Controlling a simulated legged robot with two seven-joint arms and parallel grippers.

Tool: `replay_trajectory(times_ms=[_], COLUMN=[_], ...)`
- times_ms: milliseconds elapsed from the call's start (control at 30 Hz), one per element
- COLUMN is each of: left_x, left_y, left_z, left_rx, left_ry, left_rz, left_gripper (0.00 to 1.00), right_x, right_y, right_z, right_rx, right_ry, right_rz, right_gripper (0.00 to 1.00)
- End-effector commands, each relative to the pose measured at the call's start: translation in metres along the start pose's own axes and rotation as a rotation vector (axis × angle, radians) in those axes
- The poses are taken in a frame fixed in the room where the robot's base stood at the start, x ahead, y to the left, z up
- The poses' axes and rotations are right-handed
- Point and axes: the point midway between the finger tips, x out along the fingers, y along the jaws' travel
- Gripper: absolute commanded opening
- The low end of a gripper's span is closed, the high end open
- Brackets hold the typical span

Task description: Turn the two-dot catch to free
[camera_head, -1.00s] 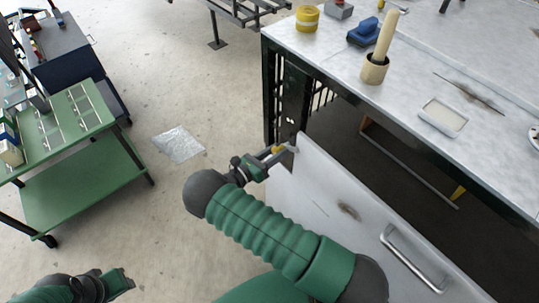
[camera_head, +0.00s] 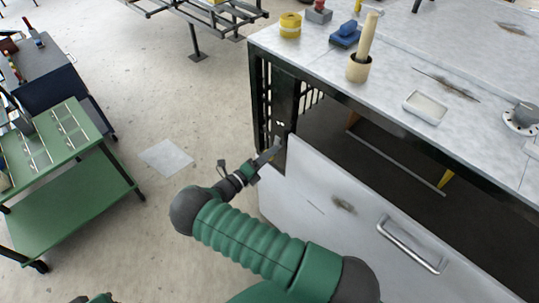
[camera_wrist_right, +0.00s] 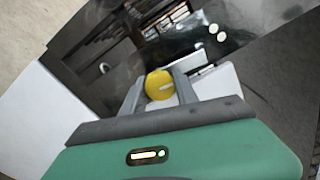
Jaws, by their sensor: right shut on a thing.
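The catch has a round yellow knob (camera_wrist_right: 159,85), which sits between the two fingers of my right gripper (camera_wrist_right: 158,88) in the right wrist view. The fingers are shut on it. Two white dots (camera_wrist_right: 217,33) mark the dark surface just beyond and to the right of the knob; they also show small on the dark bench post (camera_head: 280,124) in the head view. There my right gripper (camera_head: 268,156) reaches the post beside the white panel's top corner, and the knob is not clearly visible. Of my left gripper (camera_head: 97,299), only a sliver shows at the bottom edge.
A white panel (camera_head: 320,190) with a metal handle (camera_head: 410,245) stands in front of the bench (camera_head: 390,110). The bench top holds a wooden-handled tool in a cup (camera_head: 359,68), a tray (camera_head: 425,108) and yellow tape (camera_head: 290,25). A green cart (camera_head: 75,200) stands left.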

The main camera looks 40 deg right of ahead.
Motion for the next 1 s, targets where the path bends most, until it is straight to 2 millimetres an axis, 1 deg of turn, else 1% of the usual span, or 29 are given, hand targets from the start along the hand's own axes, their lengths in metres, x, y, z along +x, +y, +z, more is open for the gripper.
replay_trajectory(times_ms=[33, 300, 800, 833, 967, 1000], left_x=[0.0000, -0.0003, -0.0003, -0.0003, -0.0003, -0.0003], left_y=[0.0000, 0.0000, 0.0000, 0.0000, 0.0000, 0.0000], left_z=[0.0000, -0.0001, -0.0001, -0.0001, 0.0000, -0.0001], left_rx=[0.000, 0.000, 0.000, 0.000, 0.000, 0.000], left_ry=[0.000, 0.000, 0.000, 0.000, 0.000, 0.000], left_rz=[0.000, 0.000, 0.000, 0.000, 0.000, 0.000], left_gripper=[0.36, 0.36, 0.36, 0.36, 0.36, 0.36], right_x=[-0.0042, -0.0046, -0.0050, -0.0050, -0.0037, -0.0032], right_y=[0.0031, 0.0038, 0.0045, 0.0046, 0.0037, 0.0033], right_z=[0.0041, 0.0042, 0.0043, 0.0043, 0.0033, 0.0028], right_rx=[-0.020, -0.107, -0.126, -0.126, -0.126, -0.126], right_ry=[-0.011, -0.011, -0.013, -0.013, -0.010, -0.008], right_rz=[0.012, 0.013, 0.015, 0.015, 0.012, 0.011], right_gripper=[0.00, 0.00, 0.00, 0.38, 0.55, 0.57])
